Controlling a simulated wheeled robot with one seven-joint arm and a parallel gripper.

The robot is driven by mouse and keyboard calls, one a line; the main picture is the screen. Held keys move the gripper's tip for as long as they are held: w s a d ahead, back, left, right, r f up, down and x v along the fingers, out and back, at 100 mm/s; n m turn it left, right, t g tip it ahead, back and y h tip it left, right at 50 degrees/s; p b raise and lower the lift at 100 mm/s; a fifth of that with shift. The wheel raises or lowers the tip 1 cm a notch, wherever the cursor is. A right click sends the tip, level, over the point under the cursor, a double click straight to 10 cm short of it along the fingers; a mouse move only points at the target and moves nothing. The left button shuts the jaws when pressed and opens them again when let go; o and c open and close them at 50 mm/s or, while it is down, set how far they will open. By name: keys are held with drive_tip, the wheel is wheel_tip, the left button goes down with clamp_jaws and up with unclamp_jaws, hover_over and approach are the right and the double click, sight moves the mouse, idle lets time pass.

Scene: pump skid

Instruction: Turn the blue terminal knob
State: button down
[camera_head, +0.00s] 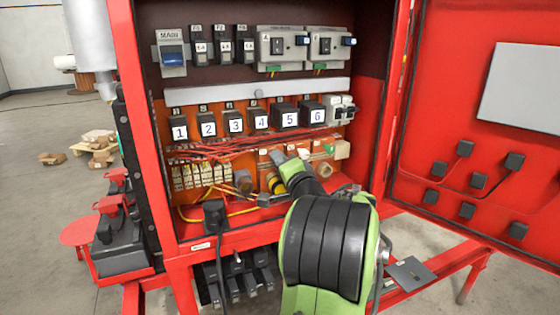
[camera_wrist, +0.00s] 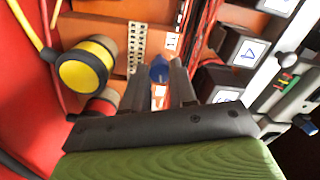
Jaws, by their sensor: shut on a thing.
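The blue terminal knob (camera_wrist: 159,69) shows in the wrist view between the two dark fingers of my gripper (camera_wrist: 158,82). The fingers stand on either side of it and are shut on it. Its rounded blue top shows just past the fingertips; its lower part is partly hidden. In the head view my gripper (camera_head: 278,157) reaches into the lower part of the red cabinet, below the numbered blocks. The knob cannot be made out there.
A yellow round knob (camera_wrist: 83,66) and a red one (camera_wrist: 101,105) are left of my gripper in the wrist view. Red wires (camera_head: 245,145) run above my gripper, and numbered black blocks (camera_head: 235,121) are higher. The open red door (camera_head: 450,120) stands at right.

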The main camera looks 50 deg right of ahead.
drive_tip(key=shift+m+p, duration=0.35)
drive_tip(key=shift+m, duration=0.75)
drive_tip(key=c, duration=0.9)
unclamp_jaws()
drive_tip(key=b+v, duration=0.3)
drive_tip(key=v, duration=1.2)
drive_tip(key=shift+s+a+b, duration=0.3)
